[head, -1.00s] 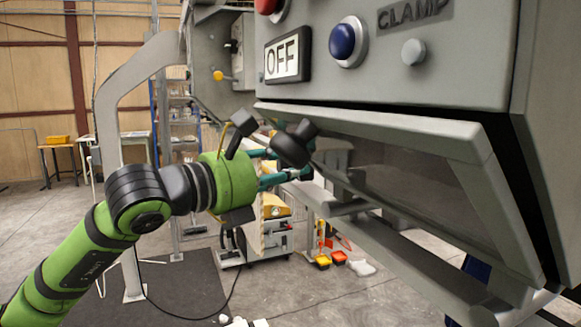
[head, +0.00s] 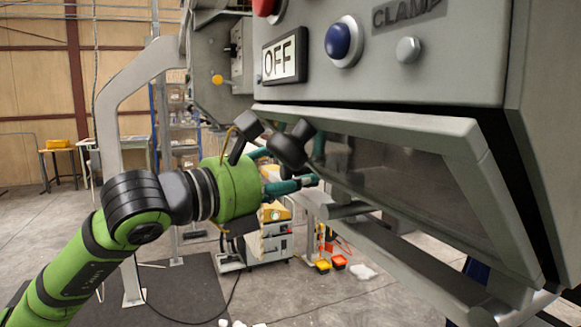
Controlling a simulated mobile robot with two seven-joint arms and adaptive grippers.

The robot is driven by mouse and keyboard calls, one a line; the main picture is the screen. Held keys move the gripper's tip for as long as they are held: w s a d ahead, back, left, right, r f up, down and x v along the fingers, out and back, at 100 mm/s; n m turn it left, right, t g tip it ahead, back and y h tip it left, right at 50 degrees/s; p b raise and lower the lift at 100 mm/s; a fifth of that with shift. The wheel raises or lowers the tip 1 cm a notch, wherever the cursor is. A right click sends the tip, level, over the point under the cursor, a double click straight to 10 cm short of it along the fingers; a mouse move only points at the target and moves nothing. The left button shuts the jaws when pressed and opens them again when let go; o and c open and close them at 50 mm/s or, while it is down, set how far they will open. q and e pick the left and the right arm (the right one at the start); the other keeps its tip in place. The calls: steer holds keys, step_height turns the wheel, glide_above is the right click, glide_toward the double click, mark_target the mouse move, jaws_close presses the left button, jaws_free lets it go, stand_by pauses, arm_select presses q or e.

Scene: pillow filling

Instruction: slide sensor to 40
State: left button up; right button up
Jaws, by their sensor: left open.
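My left gripper (head: 290,170) has teal fingers that are spread apart. It is beside the lower left end of the machine's slanted dark window, and I see nothing between its fingers. A dark camera-like part on my wrist covers some of the gap. I cannot make out a sensor or a number 40. A pale strip hangs just below my wrist, too small to read. My right gripper does not show.
A grey machine panel (head: 425,78) fills the upper right, with an OFF display (head: 284,57), a blue button (head: 341,41) and a CLAMP label. Its slanted window frame (head: 395,128) juts out below. Grey rails run underneath. Open floor lies at lower left.

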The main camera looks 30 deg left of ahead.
arm_select(q)
steer(key=shift+s+a+f+b, duration=0.15)
steer(key=shift+s+a+b, duration=0.1)
steer(key=shift+s+b, duration=0.2)
steer(key=b+v, duration=0.5)
steer(key=v, duration=0.3)
stand_by(0.3)
